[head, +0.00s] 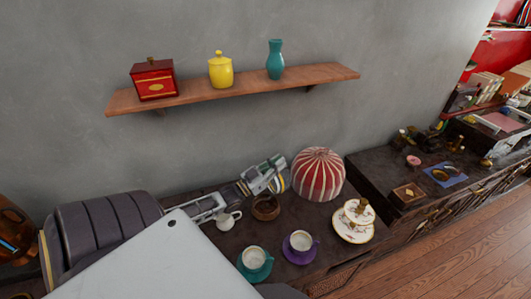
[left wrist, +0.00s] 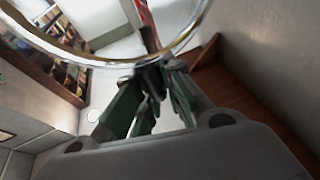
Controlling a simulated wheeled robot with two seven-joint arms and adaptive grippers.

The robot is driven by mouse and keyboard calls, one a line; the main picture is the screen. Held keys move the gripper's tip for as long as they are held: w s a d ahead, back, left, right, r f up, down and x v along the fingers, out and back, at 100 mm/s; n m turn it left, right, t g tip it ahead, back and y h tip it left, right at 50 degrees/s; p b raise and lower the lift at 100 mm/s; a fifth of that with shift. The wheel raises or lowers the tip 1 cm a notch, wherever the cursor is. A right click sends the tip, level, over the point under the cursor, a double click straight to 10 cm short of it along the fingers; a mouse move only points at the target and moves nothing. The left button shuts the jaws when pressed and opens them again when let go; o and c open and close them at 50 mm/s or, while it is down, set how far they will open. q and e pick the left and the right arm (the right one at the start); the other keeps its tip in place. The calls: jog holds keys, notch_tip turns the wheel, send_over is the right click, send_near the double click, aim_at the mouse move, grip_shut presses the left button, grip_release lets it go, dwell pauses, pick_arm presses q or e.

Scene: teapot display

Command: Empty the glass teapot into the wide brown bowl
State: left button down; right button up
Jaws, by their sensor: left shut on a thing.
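My left gripper (head: 268,176) reaches in from the left above the dark table and is shut. In the left wrist view its fingers (left wrist: 152,85) close at the edge of a large clear round thing with a shiny rim (left wrist: 95,60), which looks like the glass teapot. In the head view the teapot is mostly lost behind the gripper, so its tilt and contents cannot be told. The wide brown bowl (head: 265,210) stands on the table just below the gripper, apart from it. My right gripper is not in view.
A red and white striped dome (head: 319,174) stands close right of the gripper. A wooden shelf (head: 236,90) with three vessels hangs above.

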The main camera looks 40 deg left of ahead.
pick_arm(q)
jog(key=shift+w+d+r, duration=0.1)
jog(key=shift+w, duration=0.15)
jog(key=shift+w+d+g+p, duration=0.15)
jog(key=shift+w+g+p, duration=0.4)
jog(key=shift+w, duration=0.2)
jog(key=w+d+f+g+y, duration=0.2)
jog(key=w+f+g, duration=0.3)
jog(key=w, duration=0.5)
jog(key=shift+w+d+f+g+p, duration=0.2)
jog(key=shift+g+p, duration=0.15)
jog(key=shift+g, duration=0.5)
jog(key=shift+w+d+r+g+p, duration=0.1)
jog(key=shift+w+g+p, duration=0.4)
jog(key=shift+p, duration=0.15)
jog(key=shift+w+d+r+g+p, duration=0.15)
jog(key=shift+w+g+p, duration=0.3)
jog(key=shift+p, duration=0.1)
jog(key=shift+w, duration=0.1)
